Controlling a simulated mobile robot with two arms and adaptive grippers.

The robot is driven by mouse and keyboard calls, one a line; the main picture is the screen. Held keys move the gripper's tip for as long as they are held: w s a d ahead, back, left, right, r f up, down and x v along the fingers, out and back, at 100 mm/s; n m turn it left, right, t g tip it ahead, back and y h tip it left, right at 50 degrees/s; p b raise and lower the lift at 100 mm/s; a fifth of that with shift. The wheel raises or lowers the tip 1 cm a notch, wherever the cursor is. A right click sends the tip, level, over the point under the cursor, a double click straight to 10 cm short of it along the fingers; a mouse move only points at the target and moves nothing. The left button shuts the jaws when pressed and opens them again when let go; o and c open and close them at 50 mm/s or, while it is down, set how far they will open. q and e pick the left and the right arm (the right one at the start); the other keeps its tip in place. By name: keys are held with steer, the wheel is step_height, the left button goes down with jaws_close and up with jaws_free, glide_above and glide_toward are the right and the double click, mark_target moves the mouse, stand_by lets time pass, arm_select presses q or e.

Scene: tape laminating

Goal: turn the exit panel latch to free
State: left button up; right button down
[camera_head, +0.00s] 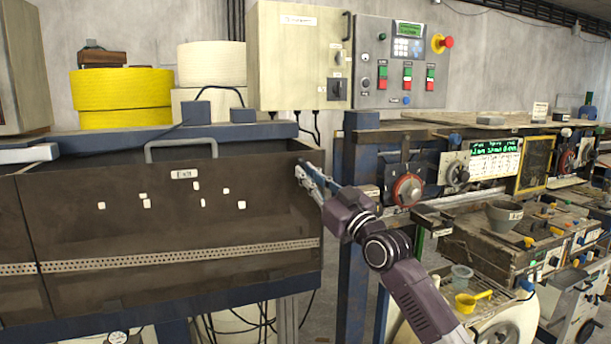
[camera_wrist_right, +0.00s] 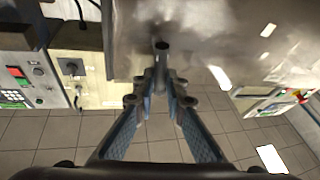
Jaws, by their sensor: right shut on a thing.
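The exit panel (camera_head: 150,235) is a wide dark brown board with a small white label (camera_head: 185,174) and a grey bar handle (camera_head: 181,150) along its top. My right gripper (camera_head: 303,172) reaches in from the right to the panel's upper right edge. In the right wrist view the fingers of my right gripper (camera_wrist_right: 163,77) close together at a small dark knob-like latch (camera_wrist_right: 162,47) on the panel face. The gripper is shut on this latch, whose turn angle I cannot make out. In the head view the fingers hide the latch. My left gripper is not in view.
Yellow rolls (camera_head: 120,95) and white rolls (camera_head: 210,65) stand behind the panel. A control box with a red emergency button (camera_head: 445,42) is above. To the right is a machine bench with a red dial (camera_head: 407,190) and a grey funnel (camera_head: 503,215).

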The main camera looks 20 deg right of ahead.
steer(key=shift+d+f+m+t+h+p, duration=0.15)
steer(key=shift+m+h, duration=0.1)
steer(key=shift+m, duration=0.25)
steer(key=shift+r+m+t+h+p, duration=0.1)
steer(key=shift+m+h, duration=0.1)
steer(key=shift+m, duration=0.3)
steer(key=shift+d+f+m+t+h+p, duration=0.15)
steer(key=shift+m+h, duration=0.1)
steer(key=shift+m, duration=0.25)
steer(key=shift+r, duration=0.1)
steer(key=c, duration=2)
jaws_free()
steer(key=shift+o, duration=0.2)
steer(key=v, duration=1.2)
steer(key=shift+w, duration=0.1)
